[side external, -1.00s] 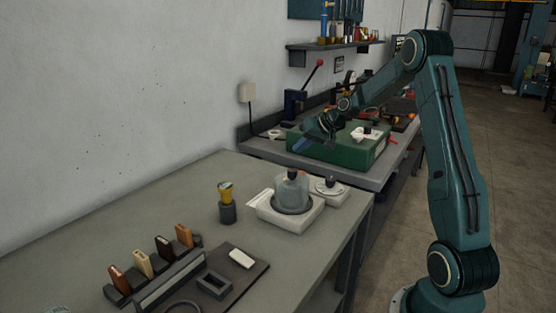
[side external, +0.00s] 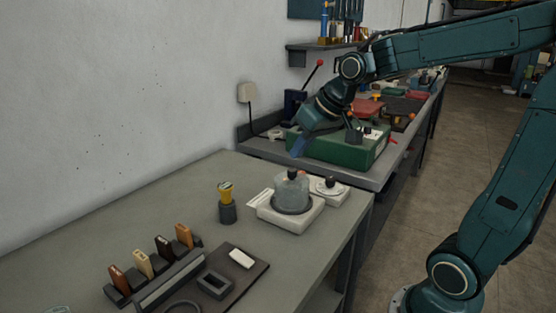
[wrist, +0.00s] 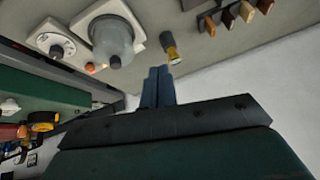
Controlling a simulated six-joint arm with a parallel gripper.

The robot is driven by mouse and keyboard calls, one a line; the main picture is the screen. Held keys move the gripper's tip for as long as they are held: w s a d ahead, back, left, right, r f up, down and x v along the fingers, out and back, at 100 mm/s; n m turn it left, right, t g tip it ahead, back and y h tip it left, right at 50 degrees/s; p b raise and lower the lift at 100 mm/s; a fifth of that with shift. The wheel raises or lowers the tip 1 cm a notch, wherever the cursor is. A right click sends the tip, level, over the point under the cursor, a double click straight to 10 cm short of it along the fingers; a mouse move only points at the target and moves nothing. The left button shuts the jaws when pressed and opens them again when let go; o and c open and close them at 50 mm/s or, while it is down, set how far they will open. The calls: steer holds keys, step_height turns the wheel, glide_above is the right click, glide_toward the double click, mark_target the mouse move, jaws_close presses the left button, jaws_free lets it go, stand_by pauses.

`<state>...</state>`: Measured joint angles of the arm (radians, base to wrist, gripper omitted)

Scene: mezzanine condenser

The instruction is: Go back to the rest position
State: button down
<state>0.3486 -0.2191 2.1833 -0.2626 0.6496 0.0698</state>
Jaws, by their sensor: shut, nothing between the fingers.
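My gripper (side external: 299,147) is in the air in the side external view, above the far end of the near bench and in front of the green box. In the wrist view my gripper (wrist: 158,72) shows as two blue fingers pressed together with nothing between them. The near bench (side external: 130,210) lies below. On it a clear dome (side external: 291,192) with a dark knob stands on a white base, and a yellow-topped tool (side external: 225,192) stands upright in a dark holder. My gripper is apart from all of these.
A green box (side external: 345,150) stands on the far bench, with a red-handled lever press (side external: 298,100) behind it. A white dial unit (side external: 328,190) sits beside the dome. Several wood-handled pieces (side external: 142,262) stand in a rack at the near left. The wall (side external: 100,90) bounds the left; air above the near bench is clear.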

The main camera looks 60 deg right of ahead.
steer(key=s+a+f+n, duration=0.1)
steer(key=s+a, duration=0.2)
steer(key=s, duration=0.5)
steer(key=s+a+n, duration=0.1)
steer(key=s+a, duration=0.2)
steer(key=s, duration=0.5)
steer(key=shift+s+a+f+g, duration=0.15)
steer(key=shift+s+f+g, duration=0.05)
steer(key=shift+f+g, duration=0.15)
stand_by(6.0)
